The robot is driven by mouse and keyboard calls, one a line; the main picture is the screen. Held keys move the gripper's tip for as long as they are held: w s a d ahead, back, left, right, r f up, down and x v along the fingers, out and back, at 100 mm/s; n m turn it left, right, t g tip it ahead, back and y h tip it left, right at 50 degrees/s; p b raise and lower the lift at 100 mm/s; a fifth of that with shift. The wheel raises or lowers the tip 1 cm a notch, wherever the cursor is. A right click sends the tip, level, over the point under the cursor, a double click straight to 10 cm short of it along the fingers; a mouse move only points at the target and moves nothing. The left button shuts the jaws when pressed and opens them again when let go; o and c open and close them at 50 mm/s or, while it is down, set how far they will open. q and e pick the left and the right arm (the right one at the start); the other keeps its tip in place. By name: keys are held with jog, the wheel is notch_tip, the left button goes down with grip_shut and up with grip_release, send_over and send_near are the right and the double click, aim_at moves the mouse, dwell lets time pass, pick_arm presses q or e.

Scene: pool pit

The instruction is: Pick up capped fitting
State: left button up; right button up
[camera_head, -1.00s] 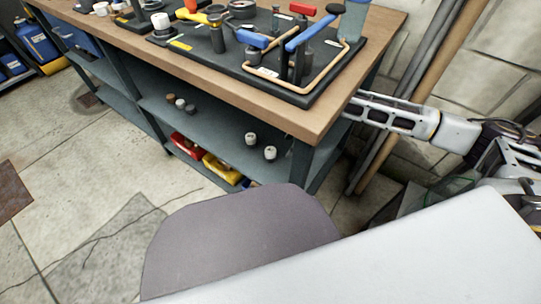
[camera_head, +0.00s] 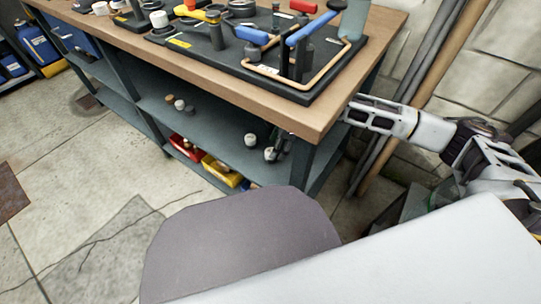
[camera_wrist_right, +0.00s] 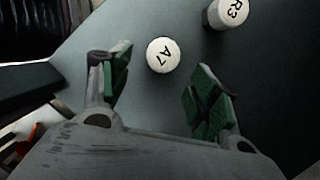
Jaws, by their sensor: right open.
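Two short fittings with white caps stand on the middle shelf under the bench. In the right wrist view one is marked A7 (camera_wrist_right: 162,55) and one R3 (camera_wrist_right: 230,10). In the head view one white-capped fitting (camera_head: 250,140) stands left of another (camera_head: 269,155). My right gripper (camera_wrist_right: 161,90) is open, its green-padded fingers on either side of the space just in front of the A7 fitting, with nothing between the pads. In the head view the gripper (camera_head: 285,146) shows partly beneath the bench top, close to the right-hand fitting. My left gripper is not in view.
The bench top (camera_head: 225,90) overhangs the shelf, and a bench leg stands at the right. Several small fittings (camera_head: 180,104) stand further left on the shelf. Red (camera_head: 184,148) and yellow bins (camera_head: 221,171) sit below. Pipes (camera_head: 392,140) lean beside the bench.

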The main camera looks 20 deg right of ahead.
jog(key=shift+w+a, duration=0.15)
jog(key=shift+a, duration=0.35)
jog(key=shift+a+f+b, duration=0.15)
jog(key=shift+f+b, duration=0.1)
jog(key=shift+b, duration=0.1)
jog(key=b+x, duration=0.1)
jog(key=x, duration=0.1)
jog(key=shift+f, duration=0.4)
jog(key=shift+b+x, duration=0.45)
jog(key=shift+x, duration=0.4)
jog(key=shift+w+a, duration=0.1)
